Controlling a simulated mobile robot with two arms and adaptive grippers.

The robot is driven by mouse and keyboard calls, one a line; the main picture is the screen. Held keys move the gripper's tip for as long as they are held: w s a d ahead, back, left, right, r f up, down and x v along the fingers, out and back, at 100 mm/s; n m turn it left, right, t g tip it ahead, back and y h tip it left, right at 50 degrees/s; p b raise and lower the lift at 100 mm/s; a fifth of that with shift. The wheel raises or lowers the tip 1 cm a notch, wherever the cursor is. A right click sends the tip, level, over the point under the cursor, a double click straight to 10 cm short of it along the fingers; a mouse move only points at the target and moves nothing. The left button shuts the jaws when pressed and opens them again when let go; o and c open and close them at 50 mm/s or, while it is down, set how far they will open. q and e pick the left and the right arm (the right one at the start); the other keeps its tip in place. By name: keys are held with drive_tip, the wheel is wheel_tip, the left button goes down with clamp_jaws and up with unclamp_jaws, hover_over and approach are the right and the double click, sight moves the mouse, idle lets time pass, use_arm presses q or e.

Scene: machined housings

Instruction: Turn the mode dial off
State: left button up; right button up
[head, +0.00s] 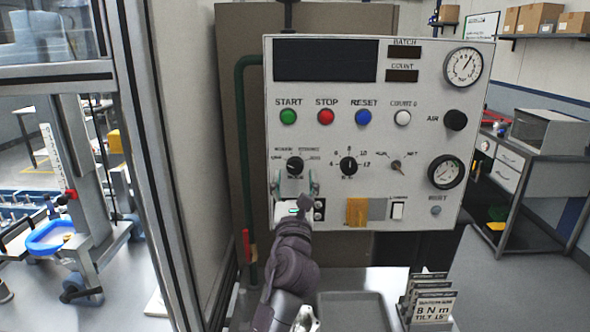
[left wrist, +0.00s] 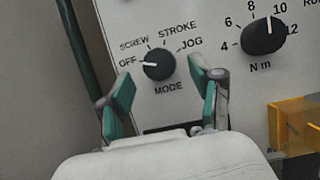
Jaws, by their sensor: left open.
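The mode dial (head: 295,165) is a black round knob on the light grey control panel (head: 330,218). In the left wrist view the mode dial (left wrist: 159,65) has its white pointer mark turned left, toward the OFF label; SCREW, STROKE and JOG are printed around it. My left gripper (head: 294,181) is in front of the panel, just below the dial. In the left wrist view its two green-padded fingers (left wrist: 160,84) are spread open, one to each side below the dial, apart from it and empty. My right gripper is not in view.
The N m dial (head: 348,166) is right of the mode dial. An orange block (head: 357,212) and a white switch (head: 398,210) are low on the panel. A green pipe (head: 243,150) runs along its left side. Cards stand in a holder (head: 428,300) on the bench below.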

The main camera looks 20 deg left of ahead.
use_arm(q)
drive_tip(key=shift+w+a+r, duration=0.1)
drive_tip(key=shift+w+r, duration=0.2)
drive_tip(key=shift+w, duration=0.1)
drive_tip(key=shift+w+a, duration=0.15)
drive_tip(key=shift+w, duration=0.2)
drive_tip(key=shift+c, duration=0.2)
drive_tip(key=c, duration=1)
drive_tip(key=shift+f+n+b, duration=0.1)
drive_tip(key=shift+n+b, duration=0.35)
drive_tip(key=shift+n, duration=0.05)
drive_tip(key=shift+c, duration=0.5)
drive_tip(key=shift+n+y, duration=0.4)
drive_tip(key=shift+y, duration=0.1)
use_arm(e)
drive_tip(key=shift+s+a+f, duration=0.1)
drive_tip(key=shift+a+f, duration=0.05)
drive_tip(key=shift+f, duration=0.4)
use_arm(q)
drive_tip(key=o, duration=1.1)
